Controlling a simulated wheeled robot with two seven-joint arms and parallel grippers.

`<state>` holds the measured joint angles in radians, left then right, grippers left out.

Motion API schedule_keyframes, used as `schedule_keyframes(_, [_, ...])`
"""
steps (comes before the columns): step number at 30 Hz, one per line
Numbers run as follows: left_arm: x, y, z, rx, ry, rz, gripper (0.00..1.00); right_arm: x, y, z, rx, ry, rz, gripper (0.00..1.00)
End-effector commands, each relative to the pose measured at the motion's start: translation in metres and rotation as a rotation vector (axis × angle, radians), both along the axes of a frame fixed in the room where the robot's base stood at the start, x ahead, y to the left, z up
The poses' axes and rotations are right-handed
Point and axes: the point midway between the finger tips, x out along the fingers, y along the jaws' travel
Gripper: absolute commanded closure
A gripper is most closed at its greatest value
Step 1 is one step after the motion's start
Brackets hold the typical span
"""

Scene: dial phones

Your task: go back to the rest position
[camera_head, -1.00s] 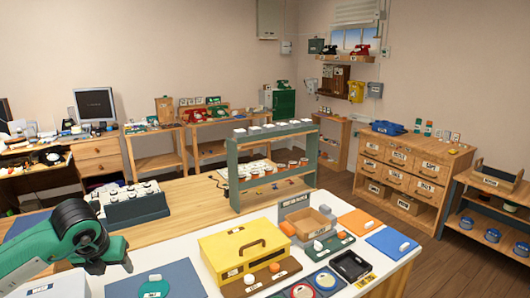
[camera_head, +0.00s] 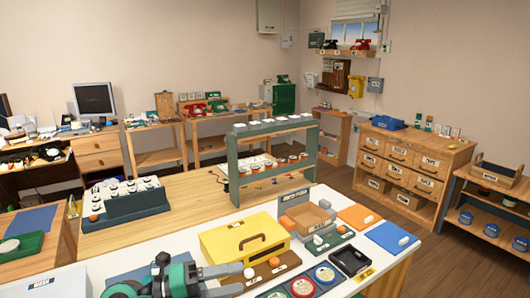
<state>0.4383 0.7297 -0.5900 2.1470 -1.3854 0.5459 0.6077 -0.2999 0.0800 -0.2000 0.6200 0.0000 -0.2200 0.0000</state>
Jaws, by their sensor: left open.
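My left gripper (camera_head: 238,279) is at the bottom of the head view, left of centre. The green and grey wrist covers much of the blue mat (camera_head: 133,274) on the white table. My right gripper is not in view.
The white tabletop (camera_head: 98,270) also holds a cardboard box (camera_head: 308,216), a black tray (camera_head: 350,262), round dials (camera_head: 302,286), and orange (camera_head: 359,216) and blue (camera_head: 393,237) pads. A grey-green shelf (camera_head: 233,170) stands behind. Wooden floor (camera_head: 470,262) is open at right.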

Motion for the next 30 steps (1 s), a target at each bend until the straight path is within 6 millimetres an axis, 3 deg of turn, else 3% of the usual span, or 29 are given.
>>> schedule_keyframes(3, [-0.002, 0.001, 0.025, -0.292, 0.072, 0.101, 0.43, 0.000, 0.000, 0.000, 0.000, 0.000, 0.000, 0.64])
schedule_keyframes(6, [0.004, 0.018, 0.037, -0.513, 0.153, 0.229, 0.43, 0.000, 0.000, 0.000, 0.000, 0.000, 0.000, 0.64])
schedule_keyframes(11, [0.018, 0.064, 0.026, -0.803, 0.335, 0.496, 0.43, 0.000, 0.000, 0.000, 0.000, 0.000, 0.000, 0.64])
schedule_keyframes(14, [0.023, 0.095, -0.001, -0.935, 0.480, 0.691, 0.43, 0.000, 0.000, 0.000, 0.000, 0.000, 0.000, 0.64])
schedule_keyframes(20, [0.003, 0.151, -0.093, -1.069, 0.833, 1.112, 0.43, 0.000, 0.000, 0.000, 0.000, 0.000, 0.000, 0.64])
schedule_keyframes(24, [-0.041, 0.171, -0.168, -1.049, 1.126, 1.397, 0.43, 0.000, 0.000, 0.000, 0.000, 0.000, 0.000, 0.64])
schedule_keyframes(27, [-0.081, 0.176, -0.210, -0.989, 1.323, 1.555, 0.43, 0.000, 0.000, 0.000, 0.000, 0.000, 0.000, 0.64])
schedule_keyframes(30, [-0.119, 0.175, -0.240, -0.914, 1.487, 1.668, 0.43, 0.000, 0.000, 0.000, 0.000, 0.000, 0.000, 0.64])
